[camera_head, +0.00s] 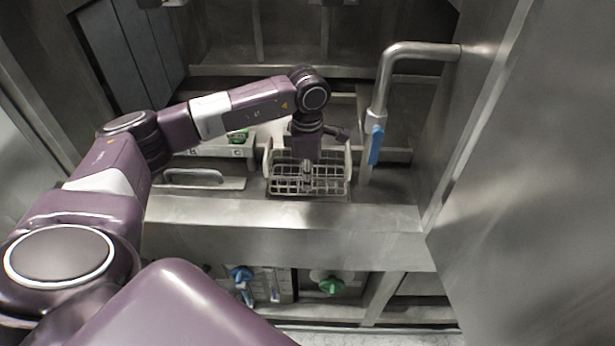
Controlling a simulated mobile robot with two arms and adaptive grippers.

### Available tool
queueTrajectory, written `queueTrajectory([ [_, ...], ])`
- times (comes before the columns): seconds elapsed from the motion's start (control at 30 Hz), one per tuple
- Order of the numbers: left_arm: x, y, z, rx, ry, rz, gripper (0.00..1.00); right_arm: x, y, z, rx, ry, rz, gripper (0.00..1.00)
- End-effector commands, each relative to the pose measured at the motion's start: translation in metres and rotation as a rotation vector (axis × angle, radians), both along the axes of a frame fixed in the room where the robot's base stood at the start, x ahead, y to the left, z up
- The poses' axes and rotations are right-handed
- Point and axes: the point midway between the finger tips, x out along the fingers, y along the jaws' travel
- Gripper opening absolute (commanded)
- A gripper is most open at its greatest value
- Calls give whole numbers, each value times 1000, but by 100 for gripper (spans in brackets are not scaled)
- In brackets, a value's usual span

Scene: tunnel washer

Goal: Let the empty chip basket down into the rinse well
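The chip basket (333,187) is a pale wire-grid basket with light side pieces. It sits upright in the middle of the steel washer, just behind the front ledge, and its visible part looks empty. My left arm reaches over from the left, and my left gripper (307,178) points down into the middle of the basket. The fingers are small and dark against the grid, so I cannot tell whether they are shut on part of it. The rinse well opening is not clearly visible around the basket. My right gripper is not in view.
A steel pipe with a blue sleeve (377,146) hangs close right of the basket. A lid with a bar handle (193,176) lies to the left. The front ledge (280,213) is bare. Blue (241,274) and green (331,286) valve knobs sit below it.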

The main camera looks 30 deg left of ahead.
Motion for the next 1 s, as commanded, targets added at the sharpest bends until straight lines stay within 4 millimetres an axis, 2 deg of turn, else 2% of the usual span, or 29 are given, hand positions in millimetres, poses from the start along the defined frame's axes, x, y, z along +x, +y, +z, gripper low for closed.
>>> queueTrajectory([
  [0.53,0,0,-34,0,-1,0,0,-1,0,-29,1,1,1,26],
  [1.0,0,0,-38,0,-1,0,0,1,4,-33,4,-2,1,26],
])
